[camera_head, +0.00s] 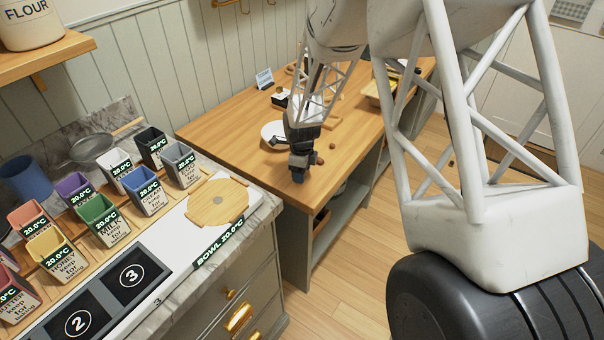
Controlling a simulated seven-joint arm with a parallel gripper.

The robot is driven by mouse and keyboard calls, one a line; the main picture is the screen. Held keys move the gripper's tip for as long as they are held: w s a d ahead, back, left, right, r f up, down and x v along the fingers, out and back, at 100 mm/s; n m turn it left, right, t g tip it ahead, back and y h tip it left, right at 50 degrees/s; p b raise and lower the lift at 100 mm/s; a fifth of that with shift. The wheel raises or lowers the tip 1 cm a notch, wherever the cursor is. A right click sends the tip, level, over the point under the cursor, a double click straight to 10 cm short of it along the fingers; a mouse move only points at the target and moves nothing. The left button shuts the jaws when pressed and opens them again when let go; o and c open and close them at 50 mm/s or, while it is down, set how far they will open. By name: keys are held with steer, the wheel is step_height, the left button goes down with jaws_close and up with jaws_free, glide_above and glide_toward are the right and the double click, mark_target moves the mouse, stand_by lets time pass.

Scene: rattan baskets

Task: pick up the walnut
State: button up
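Small round brown things that look like walnuts lie on the wooden table near my gripper. One walnut (320,160) is just right of the gripper, and another (333,146) is a little farther back and right. My gripper (298,177) points down over the front part of the table, close to its edge. Its fingers are dark and small in this view, so I cannot tell whether they are open or hold anything. Whatever lies directly behind or beneath the gripper is hidden.
A white plate (271,129) is left of my gripper on the wooden table (225,130). A small sign (264,78) stands at the back. A counter with several labelled containers (146,190) and a round wooden board (217,202) is at left front.

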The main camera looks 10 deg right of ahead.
steer(key=c, duration=0.8)
steer(key=shift+r, duration=0.15)
steer(key=shift+r, duration=0.5)
steer(key=shift+s+r, duration=0.2)
steer(key=shift+r, duration=0.4)
steer(key=shift+s+r, duration=0.15)
steer(key=shift+r, duration=0.45)
steer(key=s+d+r, duration=0.1)
steer(key=s, duration=1.4)
steer(key=shift+s+r, duration=0.15)
